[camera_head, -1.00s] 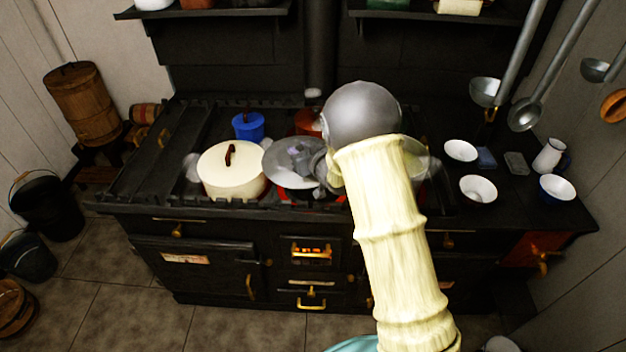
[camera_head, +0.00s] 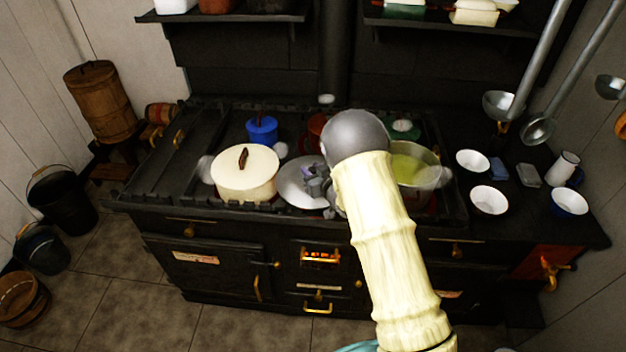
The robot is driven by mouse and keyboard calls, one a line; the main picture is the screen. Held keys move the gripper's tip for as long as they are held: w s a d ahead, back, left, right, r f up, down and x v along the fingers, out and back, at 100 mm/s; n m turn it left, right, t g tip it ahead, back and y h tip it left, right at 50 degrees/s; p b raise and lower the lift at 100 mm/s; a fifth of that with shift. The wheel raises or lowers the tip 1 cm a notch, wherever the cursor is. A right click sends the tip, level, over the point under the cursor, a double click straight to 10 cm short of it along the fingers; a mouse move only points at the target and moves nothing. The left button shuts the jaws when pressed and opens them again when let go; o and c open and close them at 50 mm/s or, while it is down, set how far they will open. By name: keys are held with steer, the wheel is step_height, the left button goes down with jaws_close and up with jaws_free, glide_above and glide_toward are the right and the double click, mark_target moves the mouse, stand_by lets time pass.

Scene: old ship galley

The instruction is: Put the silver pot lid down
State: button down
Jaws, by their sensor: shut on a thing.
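The silver pot lid (camera_head: 296,186) is a shiny round disc at the middle of the black stove. My gripper (camera_head: 318,183) is shut on it from the right side, near its centre. The lid lies low, close to the stove top, between the cream lidded pot and the open pot; whether it touches the stove cannot be told. My arm hides the lid's right part. The open pot (camera_head: 412,168) with yellow-green contents stands to the right, partly behind my arm.
A cream lidded pot (camera_head: 244,177) stands just left of the lid. A blue pot (camera_head: 262,130) and a red pot (camera_head: 316,127) are behind. White bowls (camera_head: 473,160) and a white jug (camera_head: 564,168) stand on the right counter. Ladles (camera_head: 500,104) hang at the upper right.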

steer(key=shift+f+p, duration=0.65)
steer(key=shift+f, duration=1.35)
steer(key=shift+f+b, duration=0.6)
steer(key=shift+b, duration=0.1)
steer(key=c, duration=1.1)
jaws_free()
steer(key=shift+r, duration=0.1)
